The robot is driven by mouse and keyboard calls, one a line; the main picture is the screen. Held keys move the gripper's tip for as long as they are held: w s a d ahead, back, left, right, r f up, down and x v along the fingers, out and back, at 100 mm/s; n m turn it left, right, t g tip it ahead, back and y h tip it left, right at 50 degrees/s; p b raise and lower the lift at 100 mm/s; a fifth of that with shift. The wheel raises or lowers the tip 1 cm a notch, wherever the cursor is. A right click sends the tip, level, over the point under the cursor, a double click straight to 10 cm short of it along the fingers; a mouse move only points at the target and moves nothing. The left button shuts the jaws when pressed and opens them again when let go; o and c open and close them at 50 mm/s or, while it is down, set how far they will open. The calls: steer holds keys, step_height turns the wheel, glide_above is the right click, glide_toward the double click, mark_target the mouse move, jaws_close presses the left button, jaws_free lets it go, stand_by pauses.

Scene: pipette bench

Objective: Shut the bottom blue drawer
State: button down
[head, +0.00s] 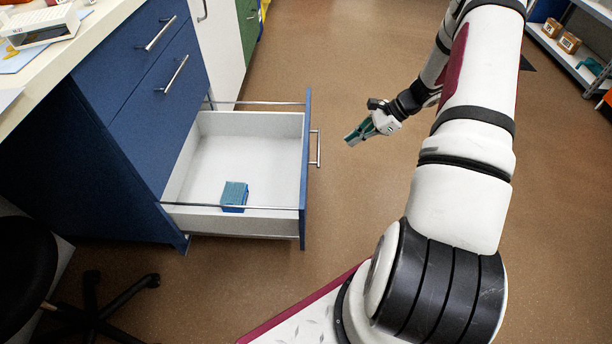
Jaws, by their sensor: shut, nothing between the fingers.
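The bottom blue drawer (306,190) is pulled well out of the blue cabinet (60,160). Its front carries a metal bar handle (316,148) on the outer face. Its white inside shows, and a blue block (234,196) like a sponge or small box lies in it near the front-left side rail. My gripper (352,140) is shut and empty. It is to the right of the drawer front, apart from the handle by a small gap in the picture, pointing toward it. I cannot tell its exact height against the handle.
Two upper blue drawers (150,75) are shut. A black chair (25,270) with a wheeled base stands at the lower left. A shelf (560,50) with small brown boxes stands at the upper right. The brown floor (290,50) beyond the drawer is clear.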

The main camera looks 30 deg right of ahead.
steer(key=w+a+f+m+b, duration=0.1)
steer(key=w+a+f+b, duration=0.4)
steer(key=a+f, duration=0.3)
steer(key=shift+w+a+f+t+b, duration=0.3)
steer(key=shift+a+f+b, duration=0.1)
steer(key=shift+f, duration=1.55)
